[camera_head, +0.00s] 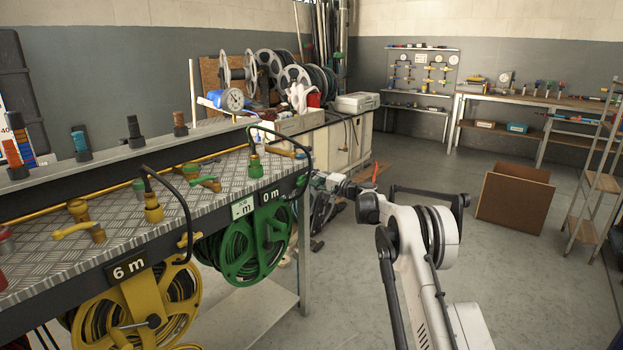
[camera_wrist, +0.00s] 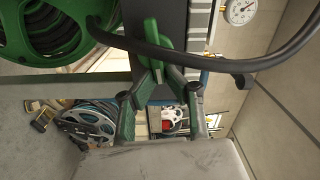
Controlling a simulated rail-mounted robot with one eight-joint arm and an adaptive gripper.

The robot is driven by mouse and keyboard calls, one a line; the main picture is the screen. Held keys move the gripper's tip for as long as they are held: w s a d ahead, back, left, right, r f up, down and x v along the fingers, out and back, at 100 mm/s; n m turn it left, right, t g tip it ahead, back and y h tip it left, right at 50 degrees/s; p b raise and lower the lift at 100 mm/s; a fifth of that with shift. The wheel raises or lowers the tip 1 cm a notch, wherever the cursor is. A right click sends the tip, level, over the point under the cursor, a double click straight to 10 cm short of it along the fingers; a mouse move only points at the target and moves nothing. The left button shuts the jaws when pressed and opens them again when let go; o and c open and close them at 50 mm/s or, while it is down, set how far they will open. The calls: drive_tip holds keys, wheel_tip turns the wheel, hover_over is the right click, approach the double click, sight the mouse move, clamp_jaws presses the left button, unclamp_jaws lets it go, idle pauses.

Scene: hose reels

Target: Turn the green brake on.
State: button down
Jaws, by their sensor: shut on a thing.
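The green hose reel (camera_head: 245,243) hangs under the right end of the bench, and part of it shows at the upper left of the wrist view (camera_wrist: 45,30). A green lever (camera_wrist: 150,35), which looks like the green brake, stands beside it at the dark bench edge. My gripper (camera_wrist: 158,72) is shut on this lever near its end, with the fingers meeting around it. In the head view my gripper (camera_head: 318,182) is small, at the bench's right end, and the brake is mostly hidden there. I cannot tell the brake's on or off setting.
A black hose (camera_wrist: 190,57) crosses the wrist view close in front of the lever. The yellow reel (camera_head: 140,310) hangs left of the green one under the bench top (camera_head: 120,215). Open floor (camera_head: 345,290) lies to the right of the bench.

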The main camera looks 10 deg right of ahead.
drive_tip(key=shift+a+f+m, duration=0.3)
drive_tip(key=shift+a+m, duration=0.1)
drive_tip(key=shift+m, duration=0.2)
drive_tip(key=c, duration=1.8)
unclamp_jaws()
drive_tip(key=shift+a, duration=0.1)
drive_tip(key=shift+c, duration=0.2)
drive_tip(key=shift+o, duration=0.6)
drive_tip(key=shift+a, duration=0.2)
drive_tip(key=v, duration=1.2)
drive_tip(key=shift+d, duration=0.3)
